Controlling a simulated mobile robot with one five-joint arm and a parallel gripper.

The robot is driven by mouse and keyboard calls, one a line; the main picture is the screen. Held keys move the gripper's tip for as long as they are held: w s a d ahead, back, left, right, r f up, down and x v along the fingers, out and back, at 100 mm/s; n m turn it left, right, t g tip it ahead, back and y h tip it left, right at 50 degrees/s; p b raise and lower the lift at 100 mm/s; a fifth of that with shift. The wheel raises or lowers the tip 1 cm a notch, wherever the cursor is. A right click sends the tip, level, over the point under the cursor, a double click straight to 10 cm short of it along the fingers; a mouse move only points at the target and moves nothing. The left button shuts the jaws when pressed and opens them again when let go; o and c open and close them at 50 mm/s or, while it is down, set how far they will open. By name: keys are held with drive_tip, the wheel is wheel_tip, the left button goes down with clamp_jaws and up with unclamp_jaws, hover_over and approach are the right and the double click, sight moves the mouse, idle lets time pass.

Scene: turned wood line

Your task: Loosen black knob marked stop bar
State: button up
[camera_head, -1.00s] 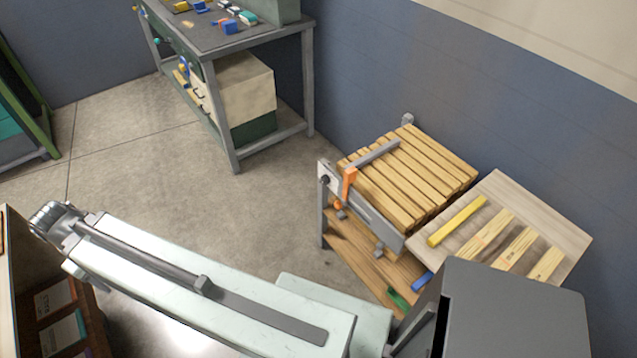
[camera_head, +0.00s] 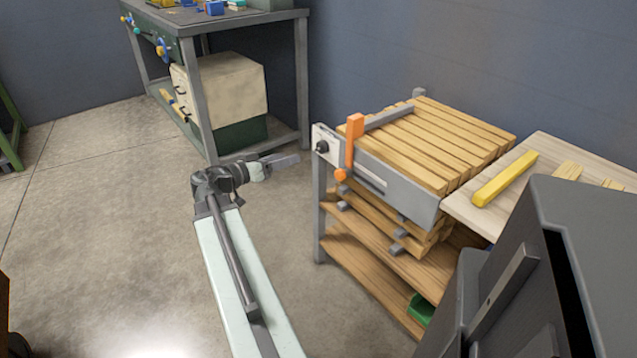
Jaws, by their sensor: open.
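A small black knob (camera_head: 322,147) sits on a pale plate (camera_head: 319,141) at the front left corner of the slatted wooden stand. Any marking on the plate is too small to read. An orange upright handle (camera_head: 354,139) with an orange ball below it stands just right of the knob. A grey bar (camera_head: 389,118) runs back from there across the slats. My gripper (camera_head: 286,160) is open and empty at the end of my arm. In the picture it is a little left of the knob, apart from it and pointing toward the stand.
A pale board (camera_head: 530,170) with a yellow bar (camera_head: 505,178) lies right of the stand. A green bin (camera_head: 420,309) is on the stand's lower shelf. A workbench (camera_head: 190,30) with drawers stands at the back left. The concrete floor between is clear.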

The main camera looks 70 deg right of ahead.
sight(318, 150)
drive_tip(key=shift+m+g+h, duration=0.3)
drive_tip(key=shift+m+g, duration=0.3)
drive_tip(key=x, duration=0.7)
drive_tip(key=s+b+x, duration=0.1)
drive_tip(key=x, duration=0.3)
drive_tip(key=shift+s+a+f, duration=0.15)
drive_tip(key=shift+a+f, duration=0.1)
drive_tip(key=shift+a, duration=0.05)
drive_tip(key=c, duration=1.2)
drive_tip(key=shift+d, duration=0.3)
clamp_jaws()
drive_tip(key=shift+a, duration=0.2)
drive_tip(key=n, duration=0.4)
drive_tip(key=shift+a+n, duration=0.2)
drive_tip(key=shift+n, duration=0.1)
drive_tip(key=n, duration=0.3)
drive_tip(key=shift+n, duration=0.3)
drive_tip(key=n, duration=0.5)
drive_tip(key=shift+n, duration=2.3)
